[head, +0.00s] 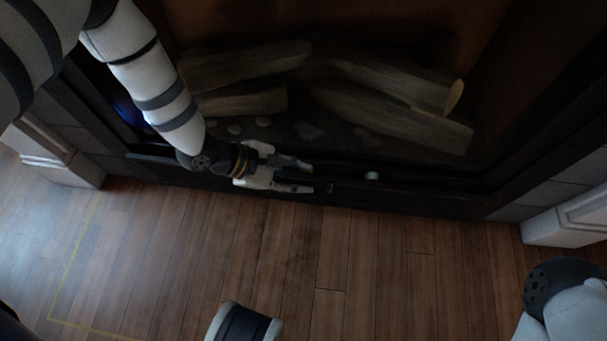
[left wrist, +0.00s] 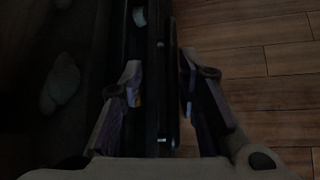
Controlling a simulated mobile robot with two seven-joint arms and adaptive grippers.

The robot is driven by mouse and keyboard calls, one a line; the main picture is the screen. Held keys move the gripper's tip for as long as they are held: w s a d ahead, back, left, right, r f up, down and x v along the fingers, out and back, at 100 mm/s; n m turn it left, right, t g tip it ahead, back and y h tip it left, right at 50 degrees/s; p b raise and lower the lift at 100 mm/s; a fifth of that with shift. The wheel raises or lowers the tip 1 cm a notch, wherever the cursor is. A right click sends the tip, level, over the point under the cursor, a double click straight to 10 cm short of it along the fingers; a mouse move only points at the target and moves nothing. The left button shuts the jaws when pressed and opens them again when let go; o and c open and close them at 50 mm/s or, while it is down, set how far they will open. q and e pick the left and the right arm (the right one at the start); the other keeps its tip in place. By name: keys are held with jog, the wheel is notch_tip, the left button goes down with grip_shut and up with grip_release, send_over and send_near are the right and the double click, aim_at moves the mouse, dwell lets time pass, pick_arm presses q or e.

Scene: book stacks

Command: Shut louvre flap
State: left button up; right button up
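The louvre flap seems to be the long dark strip (head: 420,194) along the bottom front of the fireplace. In the left wrist view a dark upright bar (left wrist: 167,70) runs between my fingers, probably its edge. How far the flap is tilted is too dark to tell. My left gripper (head: 312,176) is at this strip, pointing right along it. In the left wrist view the gripper (left wrist: 160,75) is open, one finger on each side of the bar; contact is not clear. A small pale knob (head: 371,175) sits just beyond the fingertips. My right gripper is out of view.
Split logs (head: 395,115) and pale stones (head: 310,131) lie inside the dark fireplace. White plinths stand at the left (head: 60,160) and right (head: 570,217). The wooden floor (head: 350,270) in front is mostly clear, with a yellow line (head: 75,260) at the left.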

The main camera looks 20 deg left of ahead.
pick_arm(q)
jog(key=v, duration=1)
jog(key=shift+a+r, duration=0.15)
jog(key=shift+r, duration=0.05)
jog(key=shift+s, duration=0.15)
